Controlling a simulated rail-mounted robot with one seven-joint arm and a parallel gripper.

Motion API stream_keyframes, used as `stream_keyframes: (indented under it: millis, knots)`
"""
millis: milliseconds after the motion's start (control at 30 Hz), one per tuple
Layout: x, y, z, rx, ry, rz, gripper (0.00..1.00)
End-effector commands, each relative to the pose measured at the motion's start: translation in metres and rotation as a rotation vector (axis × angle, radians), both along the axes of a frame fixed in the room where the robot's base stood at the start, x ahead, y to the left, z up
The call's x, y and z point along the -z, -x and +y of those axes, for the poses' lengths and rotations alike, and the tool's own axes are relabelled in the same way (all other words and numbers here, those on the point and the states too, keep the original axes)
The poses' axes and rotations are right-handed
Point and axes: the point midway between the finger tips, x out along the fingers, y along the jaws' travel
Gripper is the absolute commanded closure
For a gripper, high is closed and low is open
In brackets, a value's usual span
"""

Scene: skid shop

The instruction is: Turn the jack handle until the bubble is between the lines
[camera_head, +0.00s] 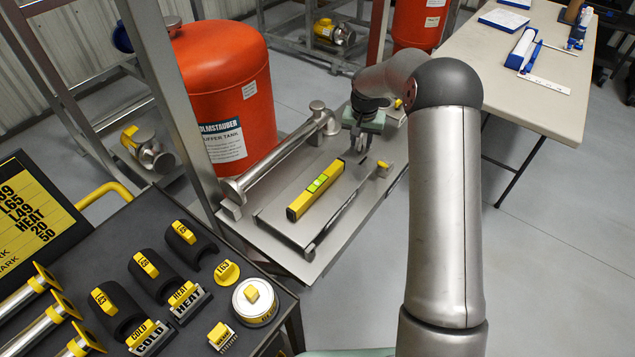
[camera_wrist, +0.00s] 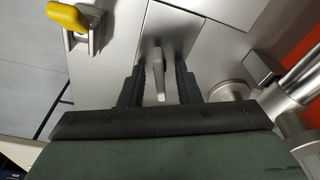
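A yellow spirit level (camera_head: 316,189) with a bright green vial lies on a raised metal plate (camera_head: 283,222) in the head view. The bubble is too small to read against its lines. My gripper (camera_head: 362,143) points down above the plate, just beyond the level's far end. In the wrist view my gripper (camera_wrist: 160,78) is open, with a pale grey tapered bar (camera_wrist: 158,75) between its fingers and visible gaps beside it. This bar may be the jack handle. A yellow-topped fitting (camera_head: 383,168) is right of my gripper; a similar one shows in the wrist view (camera_wrist: 75,19).
A metal pipe (camera_head: 275,156) runs along the skid's left side, beside an orange buffer tank (camera_head: 226,95). A dark bench (camera_head: 135,220) with labelled yellow and black parts is at lower left. A beige table (camera_head: 510,75) is at upper right. The floor between is clear.

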Motion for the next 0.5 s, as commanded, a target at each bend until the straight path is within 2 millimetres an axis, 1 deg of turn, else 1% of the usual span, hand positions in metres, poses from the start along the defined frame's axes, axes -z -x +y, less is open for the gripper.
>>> stream_keyframes:
  millis: [67,100,167,200,400,500]
  knots:
    - [-0.0001,0.0000,0.0000,0.000,0.000,0.000,0.70]
    - [-0.0001,0.0000,0.0000,0.000,0.000,0.000,0.73]
    - [-0.0002,0.0000,0.0000,0.000,0.000,0.000,0.89]
    - [-0.0002,0.0000,0.0000,0.000,0.000,0.000,1.00]
    - [0.0002,-0.0001,0.0001,0.006,0.000,0.000,1.00]
    - [0.0016,-0.0002,0.0008,0.055,0.001,-0.001,1.00]
